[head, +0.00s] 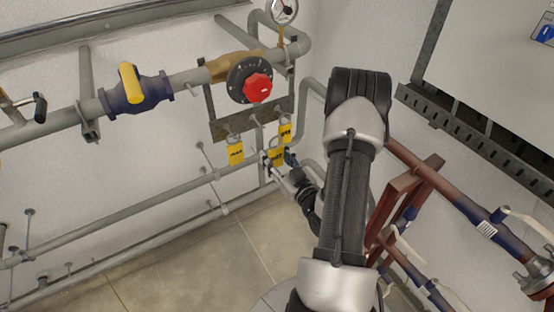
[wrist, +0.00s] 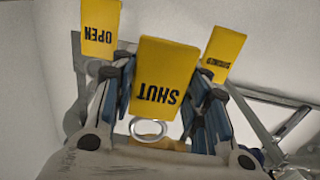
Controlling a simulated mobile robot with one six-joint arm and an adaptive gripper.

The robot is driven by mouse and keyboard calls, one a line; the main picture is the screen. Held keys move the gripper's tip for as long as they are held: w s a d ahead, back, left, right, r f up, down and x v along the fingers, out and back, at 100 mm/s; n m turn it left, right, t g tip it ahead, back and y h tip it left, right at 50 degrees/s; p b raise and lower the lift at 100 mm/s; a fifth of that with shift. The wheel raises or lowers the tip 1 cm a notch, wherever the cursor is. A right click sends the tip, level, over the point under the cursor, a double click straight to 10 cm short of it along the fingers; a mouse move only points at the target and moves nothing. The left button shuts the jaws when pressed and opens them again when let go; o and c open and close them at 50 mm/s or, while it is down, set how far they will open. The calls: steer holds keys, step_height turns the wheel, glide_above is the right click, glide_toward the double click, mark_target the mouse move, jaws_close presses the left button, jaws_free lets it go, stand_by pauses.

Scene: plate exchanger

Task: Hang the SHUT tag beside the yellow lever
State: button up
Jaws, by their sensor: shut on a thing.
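The yellow SHUT tag (wrist: 165,75) is between the fingers of my gripper (wrist: 162,90) in the wrist view, its lettering upside down. Its metal ring (wrist: 150,128) shows at the tag's lower edge. In the head view my gripper (head: 277,163) is at the wall below the red knob, shut on the SHUT tag (head: 276,154); the fingers are small there. The yellow lever (head: 130,83) stands upright on a blue valve (head: 145,95) in the pipe, left of and above my gripper. A short light peg (head: 193,90) shows right of that valve.
The OPEN tag (wrist: 100,27) and another yellow tag (wrist: 222,52) with unclear lettering are close on either side of the held tag. A plate (head: 222,127) under the red knob (head: 257,88) is behind the tags. Pipes (head: 110,232) run low along the wall.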

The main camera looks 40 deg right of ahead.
steer(key=b+x, duration=0.2)
steer(key=x, duration=0.7)
stand_by(2.1)
steer(key=shift+w, duration=0.1)
stand_by(0.4)
steer(key=shift+r+b+v, duration=0.1)
steer(key=shift+b+v, duration=0.35)
steer(key=shift+v, duration=1.6)
steer(key=shift+r+b+v, duration=0.15)
steer(key=shift+b+v, duration=0.25)
steer(key=shift+v, duration=1.65)
